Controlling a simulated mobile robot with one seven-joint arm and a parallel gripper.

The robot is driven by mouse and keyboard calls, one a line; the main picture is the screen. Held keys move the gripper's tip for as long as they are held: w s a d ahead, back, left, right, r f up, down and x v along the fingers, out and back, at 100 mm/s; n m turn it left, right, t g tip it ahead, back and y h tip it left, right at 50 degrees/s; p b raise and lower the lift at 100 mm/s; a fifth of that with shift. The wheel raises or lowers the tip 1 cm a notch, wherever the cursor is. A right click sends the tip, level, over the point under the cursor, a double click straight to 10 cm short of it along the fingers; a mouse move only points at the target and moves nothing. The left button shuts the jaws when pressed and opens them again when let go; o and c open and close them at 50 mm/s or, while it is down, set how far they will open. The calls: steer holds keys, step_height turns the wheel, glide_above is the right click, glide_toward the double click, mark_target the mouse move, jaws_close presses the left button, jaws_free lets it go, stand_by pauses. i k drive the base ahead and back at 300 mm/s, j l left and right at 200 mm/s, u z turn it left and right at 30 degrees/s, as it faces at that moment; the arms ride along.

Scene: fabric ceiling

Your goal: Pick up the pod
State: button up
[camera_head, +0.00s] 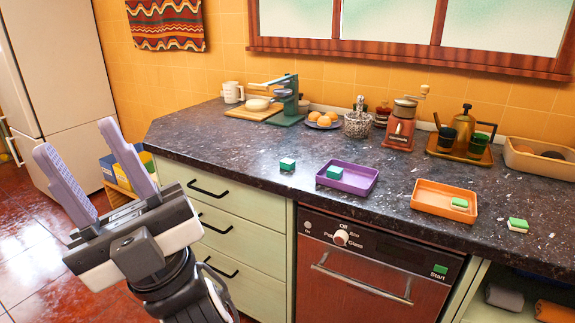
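Several small blocks that may be pods are on the dark counter (230,150); I cannot tell which one is the pod. A teal-green block (287,164) sits on the bare counter left of the purple tray (357,182). A similar teal block (334,172) is in that tray. A flatter green-topped piece (459,202) lies in the orange tray (428,198). Another green-topped piece with a pale lower part (517,224) lies on the counter to the right. My gripper (76,138) is at the left, in front of the counter, fingers spread and empty, apart from all of these.
A dishwasher (370,262) and drawers (225,205) are below the counter. The counter's left front is clear.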

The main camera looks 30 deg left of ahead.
mark_target(288, 164)
steer(key=i+u, duration=0.35)
steer(key=i, duration=0.35)
steer(key=i+l+u, duration=0.3)
steer(key=i, duration=0.4)
steer(key=j, duration=0.1)
